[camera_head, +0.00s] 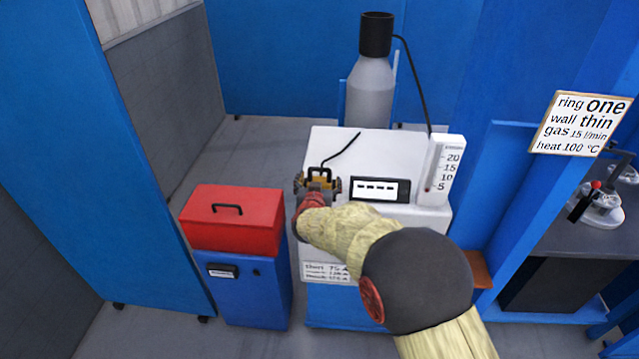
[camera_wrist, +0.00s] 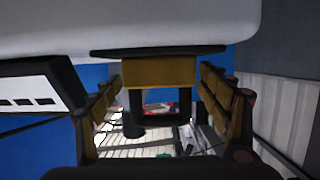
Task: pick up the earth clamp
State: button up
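The earth clamp is a brass-coloured block with a black loop handle; I take this piece at the white machine's upper left to be it. In the head view its black handle (camera_head: 320,170) rises between my fingers, and a black cable runs near it. In the wrist view the brass block (camera_wrist: 160,72) sits between my fingertips, with the handle below it and a dark plate behind. My gripper (camera_head: 318,186) is open around the clamp; it also shows in the wrist view (camera_wrist: 161,76). A narrow gap shows at the right finger; contact on the left I cannot tell.
The white machine (camera_head: 420,150) carries a display (camera_head: 380,189) just right of the clamp and a flow scale (camera_head: 445,165). A grey gas bottle (camera_head: 369,92) stands behind. A red toolbox (camera_head: 235,225) on a blue cabinet (camera_head: 245,290) is close at left.

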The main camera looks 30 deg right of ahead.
jog(key=c, duration=1.6)
jog(key=shift+r, duration=0.15)
jog(key=shift+c, duration=0.3)
